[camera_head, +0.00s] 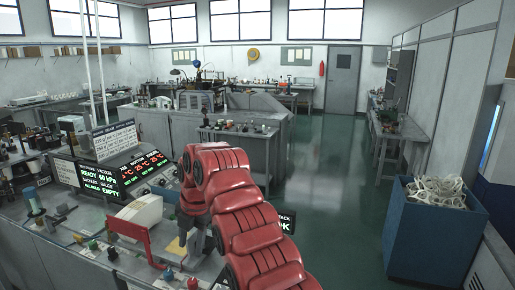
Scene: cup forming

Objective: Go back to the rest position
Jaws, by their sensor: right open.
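My right arm is red and segmented, and it rises from the bottom edge and bends down over the bench. My right gripper (186,240) is the small grey part below the red wrist, above the bench. It is open, with nothing seen between its fingers, though the arm hides part of it. My left gripper is not in view. The workbench (60,262) holds a cream-white machine block (140,213) and a red bracket (130,232) left of my gripper.
Lit displays (140,168) stand on the bench, one reading READY 60 kPa and EMPTY. A small sign (288,222) is partly behind my arm. A blue bin (432,236) of pale scraps stands at right. Green floor (325,190) is clear between bench and bin.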

